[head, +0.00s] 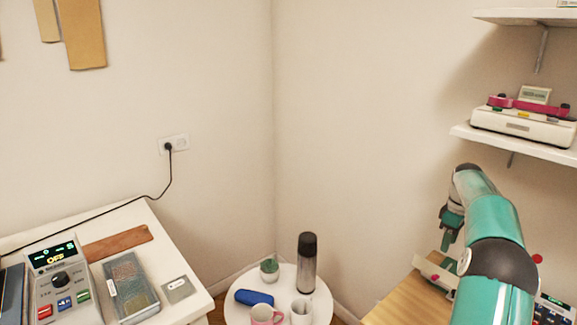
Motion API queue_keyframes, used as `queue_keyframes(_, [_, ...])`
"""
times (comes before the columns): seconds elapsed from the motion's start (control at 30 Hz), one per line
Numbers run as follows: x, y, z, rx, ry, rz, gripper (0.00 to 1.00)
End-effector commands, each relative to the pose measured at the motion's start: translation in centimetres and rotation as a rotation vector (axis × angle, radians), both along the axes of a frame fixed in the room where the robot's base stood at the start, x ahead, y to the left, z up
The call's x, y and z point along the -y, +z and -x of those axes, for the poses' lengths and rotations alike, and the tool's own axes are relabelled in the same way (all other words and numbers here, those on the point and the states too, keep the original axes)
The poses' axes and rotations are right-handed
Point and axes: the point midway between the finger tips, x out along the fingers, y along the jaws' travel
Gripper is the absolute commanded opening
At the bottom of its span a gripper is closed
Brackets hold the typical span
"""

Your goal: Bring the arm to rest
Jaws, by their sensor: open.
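My teal arm reaches up from the lower right in the head view and bends over at the top. My gripper (446,243) hangs down from its end, over the left part of the wooden table (398,304) at the right. It is open, and nothing shows held in it. A pale, flat-faced item (432,271) sits just below it; I cannot tell whether they touch. My arm hides part of the table and what stands on it.
A round white table (238,306) in the corner holds a black-topped flask (307,265), a small plant, a blue case (254,298) and mugs. A shelf (515,143) with a pink-topped device (522,120) is above my arm. A white counter (165,246) with equipment stands left.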

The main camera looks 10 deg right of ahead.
Motion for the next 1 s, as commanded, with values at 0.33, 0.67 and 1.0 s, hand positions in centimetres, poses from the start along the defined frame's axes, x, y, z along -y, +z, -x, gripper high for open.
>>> queue_keyframes(0.33, [-10.1, 7.3, -1.6, 0.052, -0.033, 0.065, 0.42])
queue_keyframes(0.67, [-23.8, 14.1, 1.6, 0.153, -0.122, 0.116, 0.42])
queue_keyframes(1.0, [-35.3, 16.8, 9.6, 0.285, -0.238, 0.101, 0.42])
